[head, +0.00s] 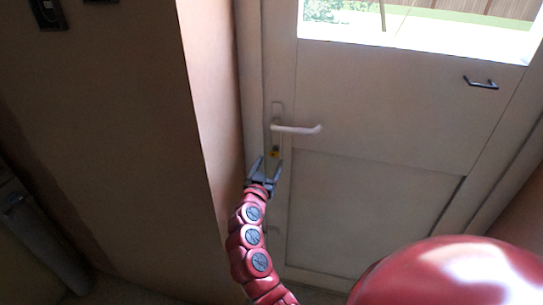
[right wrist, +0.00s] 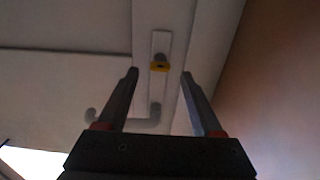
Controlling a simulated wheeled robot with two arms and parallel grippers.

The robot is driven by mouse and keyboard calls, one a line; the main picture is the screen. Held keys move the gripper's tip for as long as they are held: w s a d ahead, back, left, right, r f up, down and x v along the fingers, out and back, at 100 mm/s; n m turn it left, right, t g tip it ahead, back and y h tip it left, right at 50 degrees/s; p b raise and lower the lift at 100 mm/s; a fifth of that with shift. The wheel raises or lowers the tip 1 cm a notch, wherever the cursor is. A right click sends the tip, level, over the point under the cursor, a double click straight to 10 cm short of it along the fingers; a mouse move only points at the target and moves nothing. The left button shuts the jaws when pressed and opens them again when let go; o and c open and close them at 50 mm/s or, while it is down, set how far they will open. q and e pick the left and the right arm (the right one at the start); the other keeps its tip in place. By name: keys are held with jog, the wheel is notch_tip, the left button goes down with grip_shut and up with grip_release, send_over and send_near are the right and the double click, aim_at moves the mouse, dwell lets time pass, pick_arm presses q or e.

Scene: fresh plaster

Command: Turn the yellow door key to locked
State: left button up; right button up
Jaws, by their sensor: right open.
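The yellow door key (head: 274,154) sits in the lock plate below the white door handle (head: 298,128). In the right wrist view the key (right wrist: 159,67) appears small, on the pale lock plate (right wrist: 161,45), with its flat bow lying crosswise. My right gripper (head: 265,163) is open and empty, just below the key in the head view. In the right wrist view the key shows between the two fingertips of the right gripper (right wrist: 160,73), with no visible contact. The remaining distance to it is hard to judge. My left gripper is not in view.
The white door (head: 385,105) is shut, with a window at the top and a dark small handle (head: 480,83) at its right. A wall corner (head: 205,110) stands close left of the door frame. The handle sticks out just above the key.

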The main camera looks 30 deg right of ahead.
aim_at(274, 153)
jog(key=shift+x, duration=1.5)
jog(key=shift+c, duration=0.3)
grip_shut()
